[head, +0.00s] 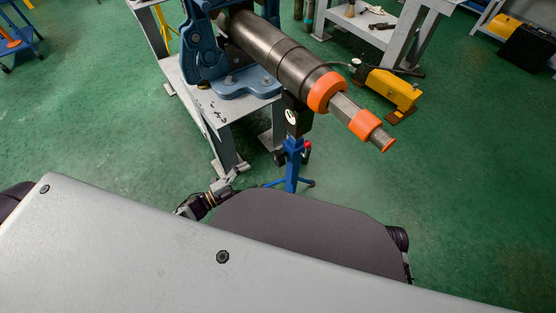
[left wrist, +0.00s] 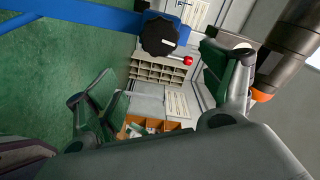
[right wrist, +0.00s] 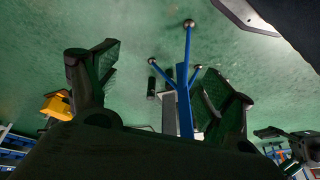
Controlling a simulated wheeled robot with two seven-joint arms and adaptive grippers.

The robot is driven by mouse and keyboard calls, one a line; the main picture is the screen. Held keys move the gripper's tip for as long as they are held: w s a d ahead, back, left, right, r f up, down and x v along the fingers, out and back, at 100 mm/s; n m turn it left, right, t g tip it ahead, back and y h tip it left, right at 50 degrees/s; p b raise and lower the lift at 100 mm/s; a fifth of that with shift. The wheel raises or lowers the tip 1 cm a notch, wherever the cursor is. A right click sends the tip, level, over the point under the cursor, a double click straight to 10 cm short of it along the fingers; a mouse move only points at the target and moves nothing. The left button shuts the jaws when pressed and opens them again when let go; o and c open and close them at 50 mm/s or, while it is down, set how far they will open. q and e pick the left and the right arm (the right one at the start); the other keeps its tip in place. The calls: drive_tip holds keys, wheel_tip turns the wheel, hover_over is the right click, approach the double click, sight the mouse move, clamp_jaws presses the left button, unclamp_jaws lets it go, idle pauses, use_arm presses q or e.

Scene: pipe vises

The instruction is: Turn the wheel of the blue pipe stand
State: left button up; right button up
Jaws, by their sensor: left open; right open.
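The blue pipe stand (head: 293,165) stands on tripod legs under the long grey pipe (head: 285,58) in the head view. Its black lobed wheel (left wrist: 160,36) shows in the left wrist view, near the blue post (left wrist: 75,15) and a red ball knob (left wrist: 188,61). My left gripper (head: 222,187) is low and left of the stand in the head view. In the left wrist view my left gripper (left wrist: 160,88) is open and empty, with the wheel beyond its fingers, apart from them. My right gripper (right wrist: 155,95) is open and empty; the stand's blue legs (right wrist: 184,100) show beyond it.
A blue vise (head: 205,50) on a grey table (head: 215,110) holds the pipe, which carries orange rings (head: 326,92). A yellow pump (head: 390,88) lies on the floor to the right. Green floor (head: 460,150) is clear at the right.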

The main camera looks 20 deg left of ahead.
sight(275, 161)
use_arm(q)
drive_tip(key=shift+w+a+f+n+y, duration=0.1)
drive_tip(key=shift+a+n+y, duration=0.1)
drive_tip(key=shift+n, duration=1.9)
drive_tip(key=shift+w+a+f+n+y, duration=0.1)
drive_tip(key=shift+a+f+n+y, duration=0.05)
drive_tip(key=shift+n, duration=1.95)
drive_tip(key=shift+w+a+f+n+y, duration=0.1)
drive_tip(key=shift+a+n+y, duration=0.1)
drive_tip(key=shift+n, duration=1.9)
use_arm(e)
drive_tip(key=shift+s+d+f+g+h, duration=0.15)
drive_tip(key=shift+s+d+g, duration=0.1)
drive_tip(key=shift+s, duration=0.25)
drive_tip(key=shift+s+d+f+g+h, duration=0.1)
drive_tip(key=shift+s+d+f+g, duration=0.1)
drive_tip(key=shift+s, duration=0.35)
drive_tip(key=shift+s+d+f+g+h, duration=0.15)
drive_tip(key=shift+s+g, duration=0.1)
drive_tip(key=shift+s, duration=0.25)
